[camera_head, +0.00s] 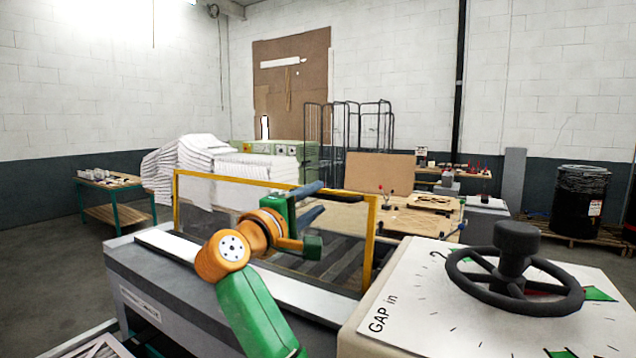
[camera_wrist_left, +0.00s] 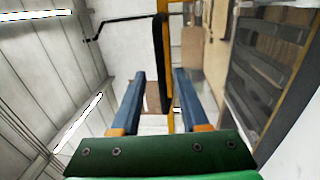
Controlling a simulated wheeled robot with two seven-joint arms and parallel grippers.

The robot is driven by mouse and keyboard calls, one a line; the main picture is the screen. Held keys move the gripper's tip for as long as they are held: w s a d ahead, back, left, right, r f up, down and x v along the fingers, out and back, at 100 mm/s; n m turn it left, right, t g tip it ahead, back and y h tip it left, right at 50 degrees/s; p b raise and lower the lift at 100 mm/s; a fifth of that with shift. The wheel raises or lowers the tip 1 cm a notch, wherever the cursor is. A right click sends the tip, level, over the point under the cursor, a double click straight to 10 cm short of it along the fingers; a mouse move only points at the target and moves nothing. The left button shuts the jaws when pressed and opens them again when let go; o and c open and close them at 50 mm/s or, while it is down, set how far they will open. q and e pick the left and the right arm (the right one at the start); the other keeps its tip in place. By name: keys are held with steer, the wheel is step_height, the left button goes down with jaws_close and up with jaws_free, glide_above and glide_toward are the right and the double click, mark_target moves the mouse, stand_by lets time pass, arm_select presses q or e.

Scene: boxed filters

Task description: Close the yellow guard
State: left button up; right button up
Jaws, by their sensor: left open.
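The yellow guard (camera_head: 372,236) is a yellow-edged frame with a see-through panel, standing raised on the grey machine (camera_head: 180,290) in the head view. I cannot tell whether a finger touches the bar. My right gripper is out of view.
A white panel marked "GAP in" with a black handwheel (camera_head: 462,283) stands at the near right. Behind the guard are a wooden worktable (camera_head: 415,222) and stacked white sheets (camera_head: 185,165). A green-legged table (camera_head: 118,185) stands at the left, with open floor before it.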

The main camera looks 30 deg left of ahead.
mark_target(321, 197)
arm_select(q)
steer(key=w, duration=0.1)
steer(key=w+p, duration=0.1)
steer(key=w, duration=0.1)
steer(key=shift+w+a, duration=0.2)
steer(key=shift+w, duration=0.05)
steer(key=shift+w+a+f, duration=0.1)
steer(key=shift+a+f, duration=0.05)
steer(key=shift+a, duration=0.05)
steer(key=shift+s+d+r, duration=0.2)
steer(key=shift+s, duration=0.05)
jaws_close()
steer(key=shift+f, duration=0.1)
stand_by(0.6)
